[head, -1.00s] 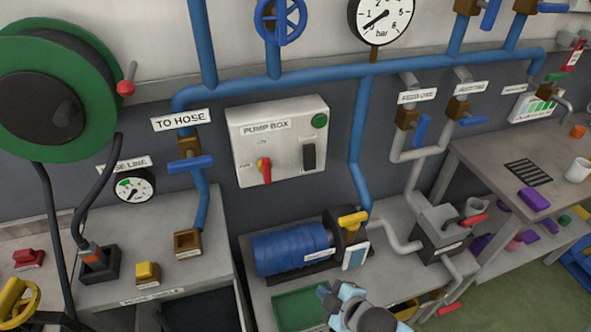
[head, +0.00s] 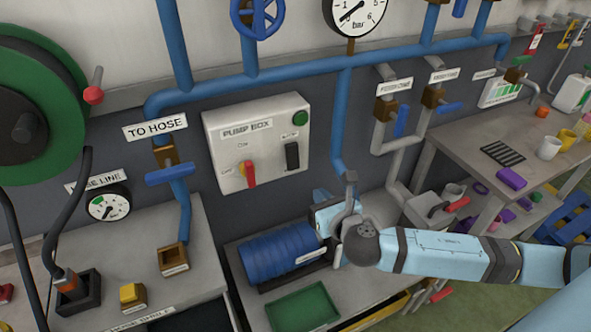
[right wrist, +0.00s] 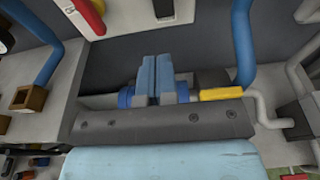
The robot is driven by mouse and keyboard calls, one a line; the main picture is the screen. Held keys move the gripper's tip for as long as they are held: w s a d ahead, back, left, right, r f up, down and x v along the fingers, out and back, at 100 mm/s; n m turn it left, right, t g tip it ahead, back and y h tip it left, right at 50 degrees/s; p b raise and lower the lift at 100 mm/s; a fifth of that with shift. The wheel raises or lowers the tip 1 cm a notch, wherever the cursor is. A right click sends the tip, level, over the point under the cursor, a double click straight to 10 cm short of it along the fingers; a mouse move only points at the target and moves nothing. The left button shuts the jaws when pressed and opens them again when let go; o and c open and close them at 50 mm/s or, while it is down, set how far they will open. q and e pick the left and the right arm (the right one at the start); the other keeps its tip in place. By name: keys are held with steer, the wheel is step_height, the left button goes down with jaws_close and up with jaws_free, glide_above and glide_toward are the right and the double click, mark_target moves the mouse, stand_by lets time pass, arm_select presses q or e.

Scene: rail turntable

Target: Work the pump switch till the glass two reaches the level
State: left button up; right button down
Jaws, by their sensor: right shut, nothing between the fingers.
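The white pump box (head: 257,143) is on the wall, with a red switch handle (head: 249,174), a black switch (head: 292,156) and a green button (head: 300,118). The red handle also shows at the top of the right wrist view (right wrist: 91,14). My right gripper (head: 325,203) is below and right of the box, over the blue pump motor (head: 278,256). Its light blue fingers are together and empty in the right wrist view (right wrist: 157,78), apart from the switches. White cups (head: 548,148) stand on the right bench; I cannot tell which is glass two. My left gripper is out of view.
Blue pipes (head: 340,120) and grey valve pipes (head: 383,146) run along the wall behind my right arm. A hose reel (head: 45,150) is at the left. A green tray (head: 302,306) lies in front of the motor.

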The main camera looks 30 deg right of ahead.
mark_target(292, 165)
steer(key=w+f, duration=0.1)
steer(key=w, duration=0.3)
steer(key=w+p, duration=0.1)
steer(key=w, duration=0.4)
steer(key=w+f, duration=0.1)
steer(key=w, duration=0.3)
steer(key=shift+w+d+f+p, duration=0.35)
steer(key=shift+w+d+p, duration=0.05)
